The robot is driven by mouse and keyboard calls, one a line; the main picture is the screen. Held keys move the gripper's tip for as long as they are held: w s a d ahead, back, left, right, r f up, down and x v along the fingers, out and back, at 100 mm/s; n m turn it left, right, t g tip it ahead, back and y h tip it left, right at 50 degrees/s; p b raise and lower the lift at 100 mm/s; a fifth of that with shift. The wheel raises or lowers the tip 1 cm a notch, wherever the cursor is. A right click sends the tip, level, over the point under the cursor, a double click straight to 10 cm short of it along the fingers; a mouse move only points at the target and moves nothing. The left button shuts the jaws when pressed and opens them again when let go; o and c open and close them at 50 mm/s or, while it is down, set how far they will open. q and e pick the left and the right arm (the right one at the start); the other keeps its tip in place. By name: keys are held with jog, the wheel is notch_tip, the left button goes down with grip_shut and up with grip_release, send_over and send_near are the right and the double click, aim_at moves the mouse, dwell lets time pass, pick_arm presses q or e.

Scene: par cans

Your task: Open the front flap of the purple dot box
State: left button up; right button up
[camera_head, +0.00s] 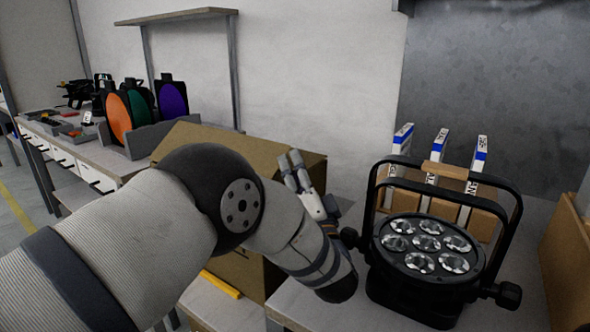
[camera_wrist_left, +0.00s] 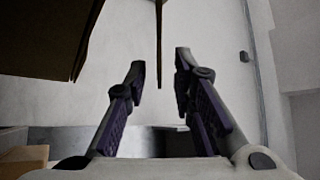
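A large brown cardboard box (camera_head: 240,142) stands behind and beside my left arm in the head view. No purple dot shows on it, and my arm hides much of its front. My left gripper (camera_head: 290,160) is raised in front of the box's right part, fingers pointing up. In the left wrist view the left gripper (camera_wrist_left: 159,75) has its two fingers spread apart, with nothing held between them. A brown cardboard surface (camera_wrist_left: 42,35) fills the upper left of that view, apart from the fingers. My right gripper is not in view.
A black par can (camera_head: 425,255) with several lenses stands on the table at right, close to my left forearm. Cardboard pieces with blue-white labels (camera_head: 435,150) stand behind it. Orange (camera_head: 118,118), green and purple discs (camera_head: 172,99) stand on the left bench.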

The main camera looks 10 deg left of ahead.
pick_arm(q)
notch_tip(320, 180, up, 10)
dwell(0.3)
